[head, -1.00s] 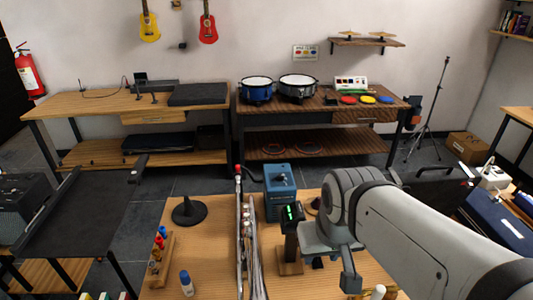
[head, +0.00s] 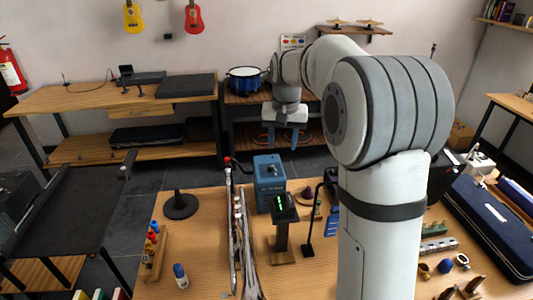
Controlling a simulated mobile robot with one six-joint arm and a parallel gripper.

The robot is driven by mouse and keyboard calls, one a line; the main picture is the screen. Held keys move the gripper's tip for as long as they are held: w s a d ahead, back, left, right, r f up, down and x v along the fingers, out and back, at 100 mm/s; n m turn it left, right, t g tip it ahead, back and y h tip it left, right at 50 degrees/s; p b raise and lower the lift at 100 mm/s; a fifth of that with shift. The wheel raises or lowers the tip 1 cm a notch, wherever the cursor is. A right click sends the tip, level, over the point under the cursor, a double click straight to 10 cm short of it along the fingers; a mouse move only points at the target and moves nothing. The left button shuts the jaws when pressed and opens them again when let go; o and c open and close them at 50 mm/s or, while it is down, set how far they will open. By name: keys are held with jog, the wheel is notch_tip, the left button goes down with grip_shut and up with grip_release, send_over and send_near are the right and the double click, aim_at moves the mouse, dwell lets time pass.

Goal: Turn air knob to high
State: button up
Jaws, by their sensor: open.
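A blue box-shaped unit (head: 268,190) stands upright on the wooden table near its back edge. A small dark detail shows near its top, but I cannot make out whether it is the air knob or where it points. My gripper (head: 283,140) is open and empty, with its fingers pointing down. In the picture it is just above and slightly right of the blue unit, apart from it. How far it is from the unit in depth is hard to tell.
A dark stand with a green display (head: 284,212) is in front of the blue unit. A blue drum (head: 246,80) is on the back bench.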

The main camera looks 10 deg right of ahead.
jog(key=w+f+m, duration=0.1)
jog(key=w+f, duration=0.5)
jog(key=w, duration=0.5)
jog(key=m+g, duration=0.1)
send_over(270, 166)
notch_tip(270, 166, down, 8)
jog(key=shift+s+d+r+p, duration=0.1)
jog(key=shift+d+r+p, duration=0.1)
jog(key=shift+p, duration=0.25)
jog(key=shift+a+f+p, duration=0.1)
jog(key=shift+f+p, duration=0.7)
jog(key=shift+f, duration=3.2)
jog(key=shift+c, duration=0.6)
